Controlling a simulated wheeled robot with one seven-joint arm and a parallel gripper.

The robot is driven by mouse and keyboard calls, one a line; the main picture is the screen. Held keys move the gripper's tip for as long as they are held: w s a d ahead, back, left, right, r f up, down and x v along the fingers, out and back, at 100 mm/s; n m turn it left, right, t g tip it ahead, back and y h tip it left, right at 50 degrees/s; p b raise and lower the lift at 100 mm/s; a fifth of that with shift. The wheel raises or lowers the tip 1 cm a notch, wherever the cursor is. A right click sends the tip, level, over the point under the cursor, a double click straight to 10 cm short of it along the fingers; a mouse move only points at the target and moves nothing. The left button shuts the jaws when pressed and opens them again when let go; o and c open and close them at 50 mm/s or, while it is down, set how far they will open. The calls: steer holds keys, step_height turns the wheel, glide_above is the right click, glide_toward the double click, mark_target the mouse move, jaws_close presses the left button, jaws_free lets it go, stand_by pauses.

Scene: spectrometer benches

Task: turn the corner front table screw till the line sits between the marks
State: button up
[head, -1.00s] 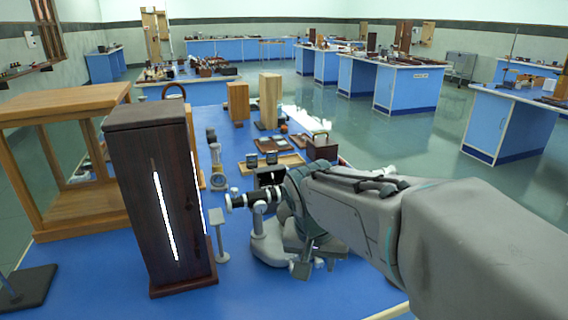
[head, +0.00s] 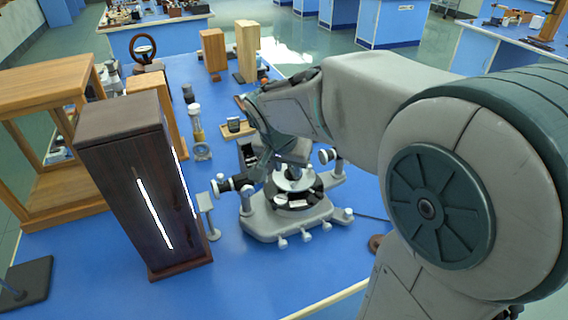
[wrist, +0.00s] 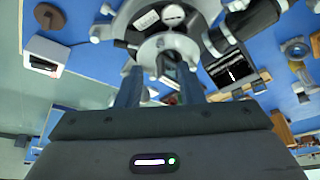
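The spectrometer (head: 290,205) stands on the blue bench in the head view, with a grey base, small feet knobs and a round dark table in the middle. Its table also shows at the top of the wrist view (wrist: 165,45), with a pale round plate. My gripper (wrist: 160,75) points at this plate, its two fingers apart with no screw clearly held between them. In the head view the fingers are mostly hidden by my arm. A black panel with a short white line (wrist: 232,74) lies right of the fingers; its marks are too small to read. I cannot tell the corner front screw apart.
A tall dark wooden box with a bright slit (head: 145,190) stands left of the spectrometer. A wooden frame (head: 50,190) is farther left. A white box (wrist: 46,56) and a brown disc (wrist: 50,17) lie left in the wrist view.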

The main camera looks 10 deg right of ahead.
mark_target(292, 183)
steer(key=x, duration=0.7)
steer(key=shift+w+d+f, duration=0.1)
steer(key=shift+f, duration=0.1)
jaws_close()
